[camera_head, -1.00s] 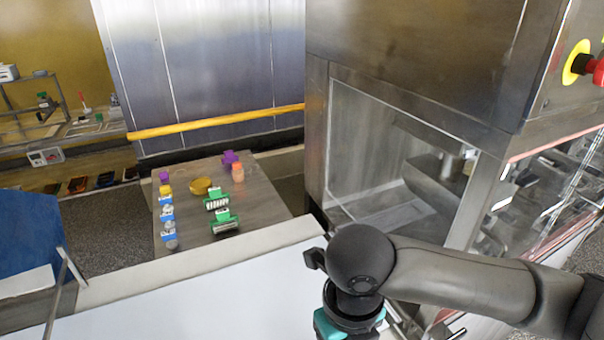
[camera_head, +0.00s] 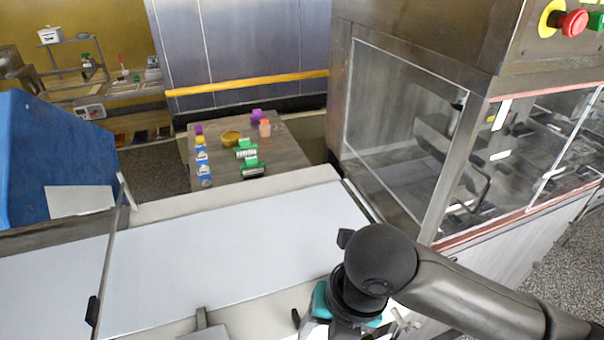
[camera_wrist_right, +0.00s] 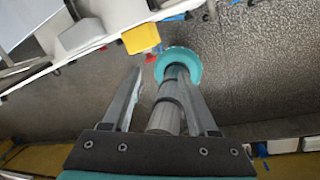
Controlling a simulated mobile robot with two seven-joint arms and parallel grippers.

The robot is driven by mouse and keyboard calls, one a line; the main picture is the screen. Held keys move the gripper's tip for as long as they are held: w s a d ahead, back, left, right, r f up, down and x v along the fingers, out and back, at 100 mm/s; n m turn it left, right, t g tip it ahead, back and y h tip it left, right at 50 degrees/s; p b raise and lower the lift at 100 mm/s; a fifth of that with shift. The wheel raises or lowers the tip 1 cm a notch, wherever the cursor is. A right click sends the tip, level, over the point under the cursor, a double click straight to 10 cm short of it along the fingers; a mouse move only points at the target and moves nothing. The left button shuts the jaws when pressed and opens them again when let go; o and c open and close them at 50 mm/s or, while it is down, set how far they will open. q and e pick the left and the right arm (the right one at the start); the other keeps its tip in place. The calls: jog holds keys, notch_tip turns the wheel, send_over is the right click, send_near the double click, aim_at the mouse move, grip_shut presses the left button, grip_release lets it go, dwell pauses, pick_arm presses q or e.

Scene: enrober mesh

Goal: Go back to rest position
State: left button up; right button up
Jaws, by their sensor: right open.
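My right arm (camera_head: 460,295) reaches in from the lower right in the head view, over the near side of the white conveyor belt (camera_head: 235,255). Its gripper is out of sight there. In the right wrist view my right gripper (camera_wrist_right: 162,82) has its two fingers apart. A grey cylinder with a teal disc (camera_wrist_right: 182,62) shows between and beyond the fingers; I cannot tell what it is, and the open fingers do not appear to clamp it. My left gripper is in neither view.
A steel machine with clear panels (camera_head: 400,130) and a red emergency button (camera_head: 572,22) stands right. A blue housing (camera_head: 60,150) stands left. A small table (camera_head: 275,160) beyond the belt holds coloured items. Speckled floor (camera_head: 150,170) is open beside it.

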jog(key=s+d+f+m+t+h, duration=0.1)
jog(key=s+d+f+m, duration=0.25)
jog(key=m, duration=0.75)
jog(key=s+d+f+m+t, duration=0.15)
jog(key=d+m, duration=0.35)
jog(key=m, duration=0.6)
jog(key=s+d+f+m+h, duration=0.1)
jog(key=s+d+f+m, duration=0.25)
jog(key=m, duration=0.75)
notch_tip(320, 180, down, 30)
jog(key=s+g+b, duration=0.1)
jog(key=b, duration=0.8)
pick_arm(q)
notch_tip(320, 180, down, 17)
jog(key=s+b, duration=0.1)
jog(key=b, duration=0.6)
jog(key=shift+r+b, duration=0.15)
jog(key=shift+b, duration=0.15)
pick_arm(e)
jog(key=s+d+f, duration=0.1)
jog(key=s+f, duration=0.6)
jog(key=f, duration=0.4)
jog(key=s+d+f+g, duration=0.1)
jog(key=s+d+f, duration=0.1)
jog(key=s+f, duration=0.6)
notch_tip(320, 180, down, 4)
jog(key=shift+s+d+r+n, duration=0.25)
jog(key=shift+s+n, duration=0.05)
